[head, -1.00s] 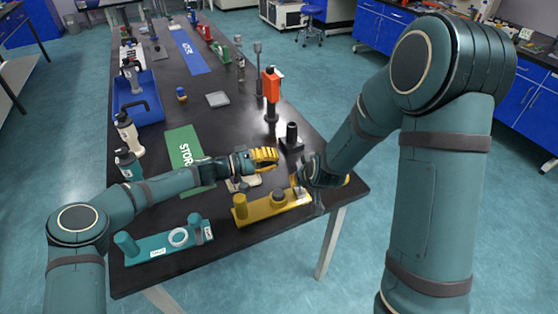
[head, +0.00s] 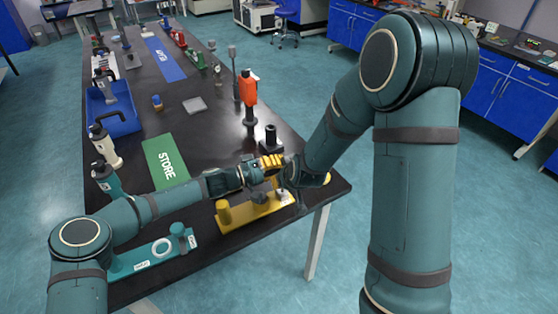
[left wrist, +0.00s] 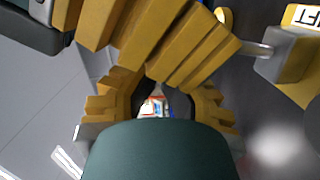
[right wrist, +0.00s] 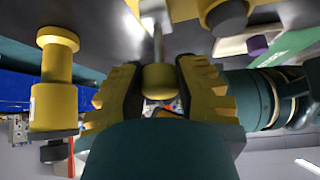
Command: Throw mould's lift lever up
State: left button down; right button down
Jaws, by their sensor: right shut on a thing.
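The yellow mould plate (head: 240,214) lies on the front right of the dark bench. Its lift lever is a metal rod (right wrist: 157,38) with a yellow knob (right wrist: 158,80) at its end. My right gripper (right wrist: 157,78) is shut on that knob, one ridged yellow finger on each side. In the left wrist view the rod (left wrist: 252,47) runs from a grey block (left wrist: 287,55) beside the plate's printed label (left wrist: 306,15). My left gripper (head: 270,162) is close beside the right one above the plate. Yellow ridged fingers crowd its wrist view, so its opening is unclear.
A dark upright cylinder (head: 270,138) and a red-orange tool (head: 249,90) stand behind my grippers. Bottles (head: 104,147) line the left edge. The bench's right edge is close.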

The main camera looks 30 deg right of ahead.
pick_arm(q)
jog(key=shift+s, duration=0.15)
jog(key=shift+s+a+m, duration=0.15)
jog(key=shift+s+m, duration=0.15)
jog(key=shift+s, duration=0.5)
jog(key=shift+f, duration=0.1)
pick_arm(e)
jog(key=c, duration=0.7)
grip_release()
jog(key=shift+w, duration=0.1)
pick_arm(q)
jog(key=shift+s, duration=0.1)
pick_arm(e)
jog(key=shift+o, duration=0.5)
jog(key=shift+w, duration=0.1)
pick_arm(q)
jog(key=shift+f, duration=0.1)
pick_arm(e)
jog(key=shift+a+r, duration=0.2)
pick_arm(q)
jog(key=shift+w, duration=0.25)
pick_arm(e)
jog(key=v, duration=0.7)
jog(key=shift+s+d, duration=0.2)
jog(key=shift+s, duration=0.35)
